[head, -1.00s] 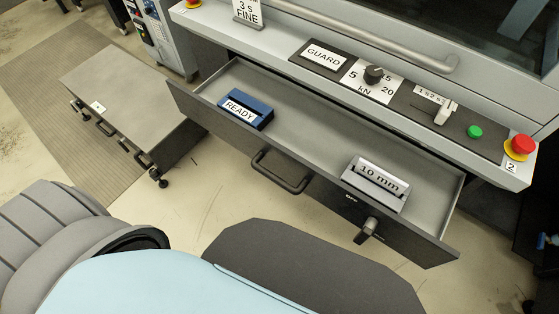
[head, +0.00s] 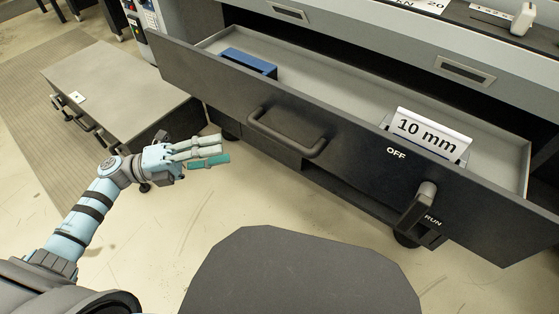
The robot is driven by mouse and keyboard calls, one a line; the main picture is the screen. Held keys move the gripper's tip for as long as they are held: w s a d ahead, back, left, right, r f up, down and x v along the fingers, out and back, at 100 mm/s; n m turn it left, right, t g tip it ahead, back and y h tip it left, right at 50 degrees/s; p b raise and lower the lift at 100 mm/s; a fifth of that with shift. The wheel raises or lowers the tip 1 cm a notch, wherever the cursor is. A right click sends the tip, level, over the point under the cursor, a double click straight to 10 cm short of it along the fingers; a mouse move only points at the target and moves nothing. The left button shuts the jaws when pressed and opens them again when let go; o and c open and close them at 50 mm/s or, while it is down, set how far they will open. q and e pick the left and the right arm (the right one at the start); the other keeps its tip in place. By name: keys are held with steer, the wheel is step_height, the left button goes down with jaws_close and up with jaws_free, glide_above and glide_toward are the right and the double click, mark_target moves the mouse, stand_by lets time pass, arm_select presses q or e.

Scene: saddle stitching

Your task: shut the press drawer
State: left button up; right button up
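The press drawer (head: 345,148) stands pulled out from the grey press, its dark front facing me and its inside visible. A dark bar handle (head: 287,133) sits on the left part of its front. My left gripper (head: 211,152) is in the air left of the handle and apart from it, in front of the drawer's left part. Its pale, teal-tipped fingers point right; nothing shows between them, but I cannot tell how far apart they are. My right gripper is out of view.
The drawer holds a blue block (head: 248,63) and a "10 mm" sign (head: 430,132). A lever (head: 420,205) marked OFF and RUN sticks out from the drawer front. A low grey cabinet (head: 120,85) stands at the left. Floor shows below the drawer.

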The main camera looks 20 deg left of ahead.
mark_target(279, 139)
arm_select(q)
steer(key=x, duration=1.4)
steer(key=shift+r, duration=0.2)
jaws_close()
